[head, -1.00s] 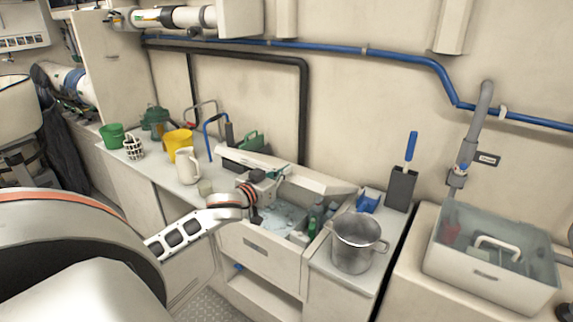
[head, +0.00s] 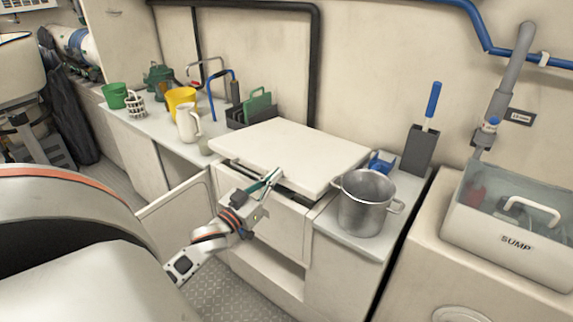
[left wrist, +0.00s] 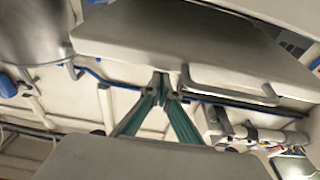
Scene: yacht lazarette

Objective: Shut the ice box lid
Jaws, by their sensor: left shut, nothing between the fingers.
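The white ice box lid (head: 295,150) is low over the ice box (head: 275,218) on the counter. A dark gap shows under its front edge, so it is not fully flush. The inside of the box is hidden. My left gripper (head: 274,174), with teal fingers, is at the lid's front edge; I cannot tell whether it touches. In the left wrist view the shut, empty fingers (left wrist: 161,85) meet near a pale panel (left wrist: 180,60), which seems to be the lid. My right gripper is not in view.
A steel pot (head: 365,203) stands close to the lid's right side. A white jug (head: 188,122), yellow container (head: 181,100) and green cup (head: 115,95) stand on the left counter. A clear sump box (head: 510,222) is at the right. A cabinet door (head: 178,215) hangs open below.

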